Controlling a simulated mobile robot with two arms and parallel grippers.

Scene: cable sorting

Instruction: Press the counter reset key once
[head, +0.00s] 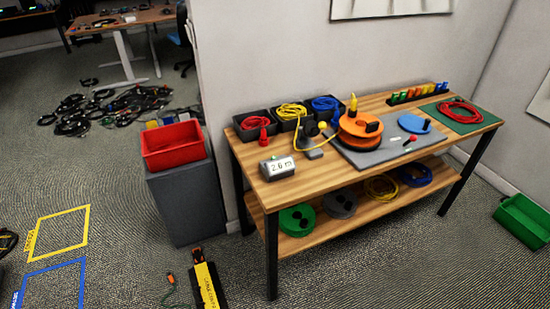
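The counter (279,169) is a grey box with a white display reading about "2.6 m". It sits at the front left of the wooden workbench (300,195). A reset key cannot be made out clearly on it at this size. A yellow cable (318,147) runs from the bin area past a small dark device (312,150) behind the counter towards an orange reel (361,130). Neither of my grippers is in view, and nothing covers the counter's display.
Black bins (257,132) with red, yellow and blue cables stand at the bench's back left. A red bin (173,144) sits on a grey cabinet (188,205) to the left. A yellow and black object (207,286) lies on the floor in front. A green crate (524,220) stands right.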

